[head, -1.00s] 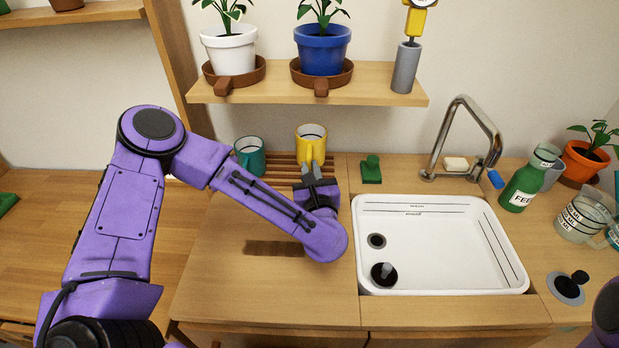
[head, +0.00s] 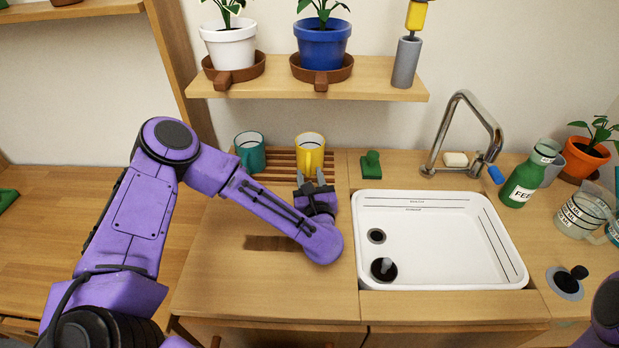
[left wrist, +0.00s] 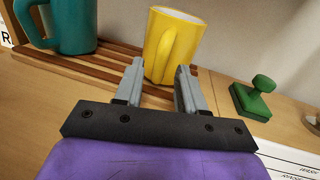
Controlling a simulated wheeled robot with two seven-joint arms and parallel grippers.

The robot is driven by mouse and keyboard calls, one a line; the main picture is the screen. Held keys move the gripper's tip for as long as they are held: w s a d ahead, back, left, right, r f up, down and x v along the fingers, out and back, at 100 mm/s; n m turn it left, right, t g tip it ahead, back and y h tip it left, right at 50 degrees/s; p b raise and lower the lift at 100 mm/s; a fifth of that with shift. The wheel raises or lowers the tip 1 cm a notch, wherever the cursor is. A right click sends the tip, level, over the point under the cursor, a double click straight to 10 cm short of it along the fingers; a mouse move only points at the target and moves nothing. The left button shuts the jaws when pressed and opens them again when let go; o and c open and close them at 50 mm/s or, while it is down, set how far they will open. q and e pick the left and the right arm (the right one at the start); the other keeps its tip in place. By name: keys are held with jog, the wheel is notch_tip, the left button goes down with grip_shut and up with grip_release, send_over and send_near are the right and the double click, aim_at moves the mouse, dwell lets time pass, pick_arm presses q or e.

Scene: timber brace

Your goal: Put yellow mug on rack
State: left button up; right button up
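The yellow mug (head: 310,151) stands upright on the wooden slatted rack (head: 278,173) at the back of the counter, beside a teal mug (head: 250,152). In the left wrist view the yellow mug (left wrist: 172,45) stands on the slats with its handle towards me. My left gripper (head: 311,177) is just in front of the mug. Its fingers (left wrist: 158,88) are spread apart with nothing between them, and the mug is beyond the tips. My right gripper is not in view; only a bit of my right arm shows at the right edge.
A green stamp-like object (head: 371,165) sits right of the rack. The white sink (head: 440,240) with its tap (head: 465,130) lies further right. A shelf (head: 370,88) with potted plants hangs above. The counter (head: 230,280) in front of the rack is clear.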

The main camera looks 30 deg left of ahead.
pick_arm(q)
jog(key=shift+r, duration=0.2)
jog(key=b+v, duration=0.2)
jog(key=v, duration=0.9)
jog(key=shift+s+d, duration=0.1)
jog(key=shift+d, duration=0.15)
jog(key=shift+s, duration=0.3)
